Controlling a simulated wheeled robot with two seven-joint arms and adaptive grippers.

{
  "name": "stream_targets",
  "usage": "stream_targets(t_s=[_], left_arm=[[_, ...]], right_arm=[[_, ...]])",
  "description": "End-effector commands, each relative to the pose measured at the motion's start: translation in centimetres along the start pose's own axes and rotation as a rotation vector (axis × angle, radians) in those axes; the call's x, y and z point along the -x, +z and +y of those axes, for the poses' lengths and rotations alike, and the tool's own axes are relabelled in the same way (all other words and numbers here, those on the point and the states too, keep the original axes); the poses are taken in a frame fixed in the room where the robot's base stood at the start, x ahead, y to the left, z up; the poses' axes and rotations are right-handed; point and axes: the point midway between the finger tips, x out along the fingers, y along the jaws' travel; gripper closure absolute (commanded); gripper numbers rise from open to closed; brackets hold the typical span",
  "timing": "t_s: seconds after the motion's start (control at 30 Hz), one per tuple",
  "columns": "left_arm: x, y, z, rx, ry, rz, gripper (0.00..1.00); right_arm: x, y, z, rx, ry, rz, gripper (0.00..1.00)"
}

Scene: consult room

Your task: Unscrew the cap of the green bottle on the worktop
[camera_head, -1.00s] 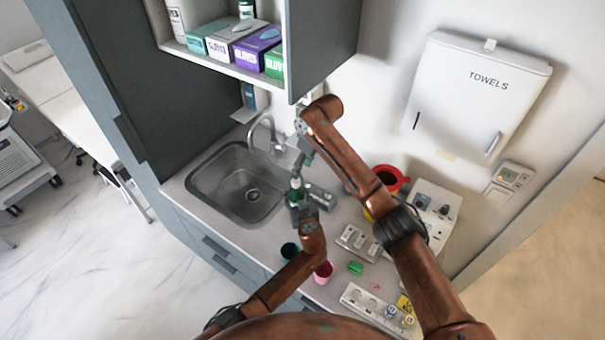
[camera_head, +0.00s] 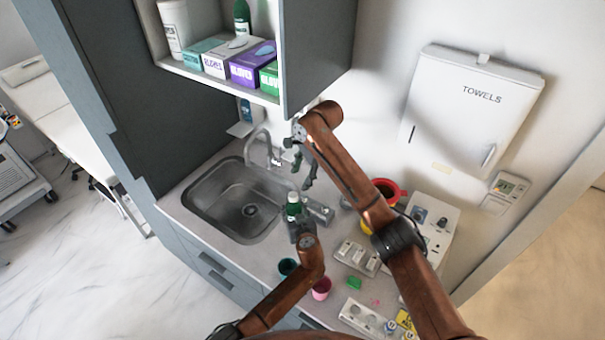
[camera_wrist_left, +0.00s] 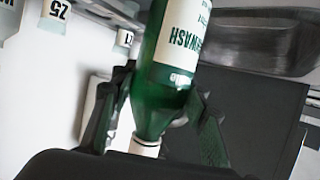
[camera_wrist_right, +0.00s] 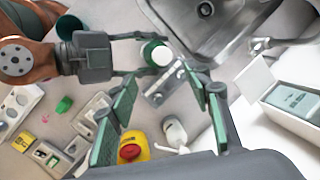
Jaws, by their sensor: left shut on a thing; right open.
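The green bottle (camera_head: 293,212) stands on the worktop near the sink's right edge, its white cap (camera_head: 292,196) on top. My left gripper (camera_head: 300,232) is shut on the bottle. In the left wrist view, the bottle (camera_wrist_left: 160,105) with its white "WASH" label lies between the fingers, white cap (camera_wrist_left: 145,147) at the bottom of the picture. My right gripper (camera_head: 303,168) is open above the bottle, fingers pointing down. In the right wrist view the cap (camera_wrist_right: 161,56) lies beyond its spread fingers (camera_wrist_right: 163,92), apart from them.
The sink (camera_head: 215,195) and tap (camera_head: 265,145) are left of the bottle. A teal cup (camera_head: 287,267), pink cup (camera_head: 321,289) and small green block (camera_head: 354,283) stand nearer. The open cabinet (camera_head: 318,50) overhangs the back.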

Motion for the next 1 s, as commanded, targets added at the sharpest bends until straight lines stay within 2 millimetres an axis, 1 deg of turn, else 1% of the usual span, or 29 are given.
stream_targets(t_s=[0.1, 0.2, 0.3, 0.43, 0.6, 0.73, 0.87, 1.0], left_arm=[[-0.1, 0.0, 0.0, 0.0, 0.0, 0.0, 1.0], [-0.1, 0.0, 0.0, 0.0, 0.0, 0.0, 1.0], [-0.1, 0.0, 0.0, 0.0, 0.0, 0.0, 1.0], [-0.1, 0.0, 0.0, 0.0, 0.0, 0.0, 1.0], [-0.1, 0.0, 0.0, 0.0, 0.0, 0.0, 1.0], [-0.1, 0.0, 0.0, 0.0, 0.0, 0.0, 1.0], [-0.1, 0.0, 0.0, 0.0, 0.0, 0.0, 1.0], [-0.1, 0.0, 0.0, 0.0, 0.0, 0.0, 1.0]], right_arm=[[0.3, 0.0, 0.0, -0.236, 0.0, -0.001, 0.55], [0.6, 0.0, 0.0, -0.432, 0.001, 0.0, 0.55], [0.9, 0.0, 0.0, -0.604, 0.001, 0.0, 0.55], [1.1, 0.1, 0.1, -0.769, 0.0, 0.0, 0.55], [1.2, 0.1, 0.1, -0.877, 0.0, 0.0, 0.55], [0.5, 0.1, 0.1, -0.896, 0.002, 0.002, 0.55], [-1.3, 0.0, 0.2, -0.896, 0.004, 0.002, 0.55], [-4.0, 0.0, 0.2, -0.896, 0.004, 0.002, 0.55]])
